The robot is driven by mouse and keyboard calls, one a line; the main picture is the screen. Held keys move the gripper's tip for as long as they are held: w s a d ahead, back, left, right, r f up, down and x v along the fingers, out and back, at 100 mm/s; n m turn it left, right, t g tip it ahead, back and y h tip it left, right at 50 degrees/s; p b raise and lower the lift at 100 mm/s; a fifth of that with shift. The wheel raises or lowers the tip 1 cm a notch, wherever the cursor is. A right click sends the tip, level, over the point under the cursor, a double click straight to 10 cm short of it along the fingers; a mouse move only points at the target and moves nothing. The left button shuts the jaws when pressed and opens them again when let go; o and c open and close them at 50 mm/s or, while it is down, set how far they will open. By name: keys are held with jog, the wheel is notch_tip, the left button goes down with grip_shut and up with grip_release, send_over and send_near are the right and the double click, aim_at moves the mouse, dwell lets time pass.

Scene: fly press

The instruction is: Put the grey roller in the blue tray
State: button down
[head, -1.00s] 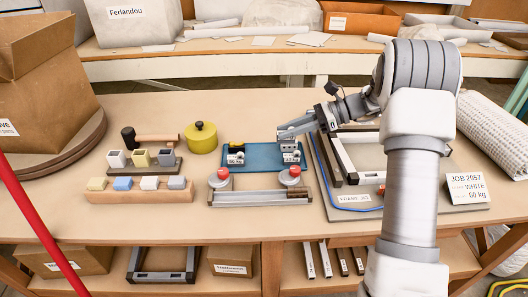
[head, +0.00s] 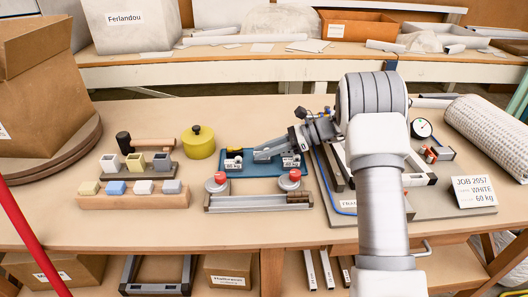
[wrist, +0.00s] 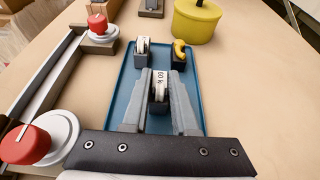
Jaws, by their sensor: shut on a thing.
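The blue tray (head: 268,172) lies flat on the table behind the red-knobbed frame. My gripper (wrist: 159,78) is low over the tray, its two grey fingers either side of a small grey roller (wrist: 160,88) with a white label reading about 60 kg. The roller is at the tray's near end in the wrist view, within the tray's outline; whether its base touches the tray floor I cannot tell. Another small labelled roller (wrist: 142,46) and a yellow-and-black one (wrist: 180,52) stand at the tray's other end.
A metal frame (head: 258,203) with two red knobs stands along the tray's front. A yellow pot (head: 197,143) stands behind left. Racks of coloured blocks (head: 133,200) are at left. A press frame (head: 405,180) and JOB 2057 card (head: 473,190) are at right.

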jog(key=shift+f, duration=0.1)
jog(key=c, duration=0.7)
grip_release()
